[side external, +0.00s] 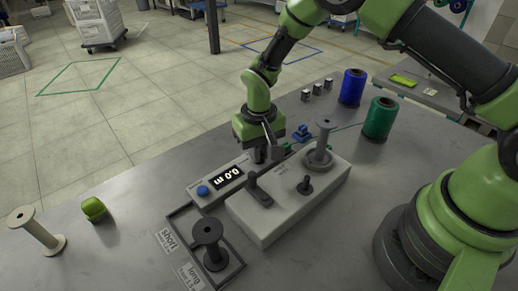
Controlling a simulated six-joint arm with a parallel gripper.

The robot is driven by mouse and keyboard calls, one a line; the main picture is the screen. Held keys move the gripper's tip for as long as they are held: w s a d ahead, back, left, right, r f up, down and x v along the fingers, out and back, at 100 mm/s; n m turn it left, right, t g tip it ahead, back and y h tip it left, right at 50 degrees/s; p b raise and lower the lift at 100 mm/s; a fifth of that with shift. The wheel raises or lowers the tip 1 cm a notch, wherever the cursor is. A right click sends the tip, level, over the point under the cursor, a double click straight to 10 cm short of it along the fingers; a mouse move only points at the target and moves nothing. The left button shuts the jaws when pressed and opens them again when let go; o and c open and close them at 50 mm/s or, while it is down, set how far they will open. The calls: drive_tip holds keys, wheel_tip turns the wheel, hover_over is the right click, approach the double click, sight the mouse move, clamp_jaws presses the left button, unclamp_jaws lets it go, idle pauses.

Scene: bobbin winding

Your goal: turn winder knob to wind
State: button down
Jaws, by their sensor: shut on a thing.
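The winder (285,218) is a pale grey box on the table. On its top are a long black lever-like part (260,193) and a small dark knob with an upright stem (305,186). A grey bobbin (322,145) stands upright at its far right end. My gripper (265,156) points down at the winder's far left edge, just behind the long black part. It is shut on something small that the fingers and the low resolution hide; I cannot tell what. The display (228,177) reads 0.0 m, next to a blue button (203,190).
A green spool (380,119) and a blue spool (352,88) stand at the back right. Green thread runs toward a small blue part (302,133). A dark bobbin (208,243) stands in a tray in front. A cream bobbin (37,231) and a green object (94,208) are left.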

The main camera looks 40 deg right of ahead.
drive_tip(key=m, duration=0.6)
idle(0.7)
drive_tip(key=c, duration=1.2)
unclamp_jaws()
drive_tip(key=shift+o, duration=0.2)
wheel_tip(320, 180, up, 10)
